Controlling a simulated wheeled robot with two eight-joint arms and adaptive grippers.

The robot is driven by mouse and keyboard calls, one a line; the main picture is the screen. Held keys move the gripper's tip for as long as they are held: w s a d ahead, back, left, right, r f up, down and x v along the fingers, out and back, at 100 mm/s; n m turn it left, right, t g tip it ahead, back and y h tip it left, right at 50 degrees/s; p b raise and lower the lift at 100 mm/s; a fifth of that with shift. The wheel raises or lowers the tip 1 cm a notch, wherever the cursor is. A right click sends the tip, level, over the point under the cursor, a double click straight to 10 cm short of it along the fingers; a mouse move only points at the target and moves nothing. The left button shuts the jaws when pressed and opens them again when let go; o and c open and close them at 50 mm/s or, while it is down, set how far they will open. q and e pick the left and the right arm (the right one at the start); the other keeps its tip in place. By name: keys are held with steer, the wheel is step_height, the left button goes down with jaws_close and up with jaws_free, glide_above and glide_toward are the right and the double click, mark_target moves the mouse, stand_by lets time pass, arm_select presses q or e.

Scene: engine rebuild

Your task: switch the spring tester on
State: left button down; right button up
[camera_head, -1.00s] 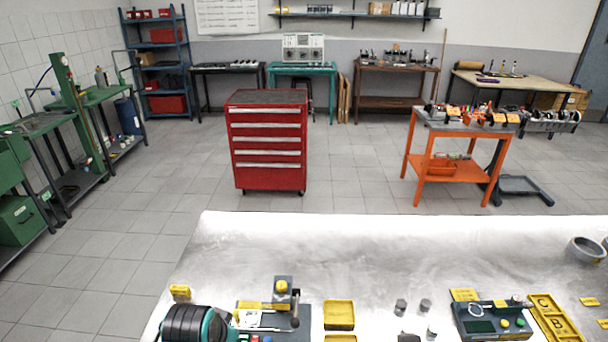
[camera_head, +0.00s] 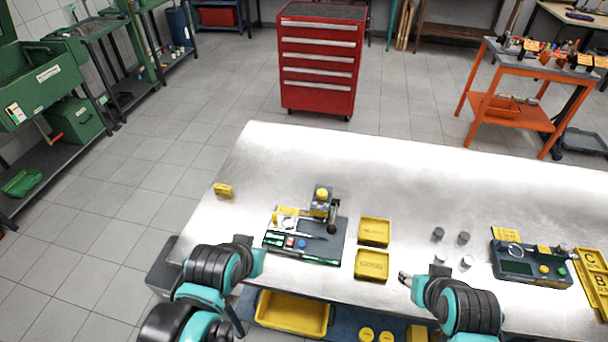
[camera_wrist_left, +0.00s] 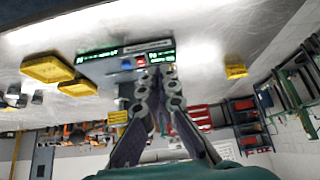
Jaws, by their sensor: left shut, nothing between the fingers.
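The device that looks like the spring tester (camera_head: 318,250) stands near the table's front edge, left of centre. It has a dark base, a small press with a yellow top, and a red button (camera_head: 289,242) beside a blue one (camera_head: 302,243). In the left wrist view, the tester (camera_wrist_left: 100,57) appears upside down with lit green displays and both buttons. My left gripper (camera_head: 244,240) is shut and empty at the tester's left side; its fingertips (camera_wrist_left: 156,72) show close to the red button, contact unclear. My right gripper (camera_head: 406,278) is near the front edge; its fingers are too small to judge.
Two yellow trays (camera_head: 374,231) stand right of the tester, with several small grey cylinders (camera_head: 464,238) beyond. Another device (camera_head: 530,266) with yellow and green buttons is farther right. The table's back (camera_head: 350,160) is clear.

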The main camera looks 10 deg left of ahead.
arm_select(q)
step_height(320, 180, up, 6)
steer(key=n+g+p, duration=0.7)
steer(key=n+p, duration=0.5)
steer(key=n, duration=0.5)
glide_above(291, 239)
steer(key=shift+s, duration=0.15)
step_height(291, 239, down, 14)
steer(key=b, duration=0.4)
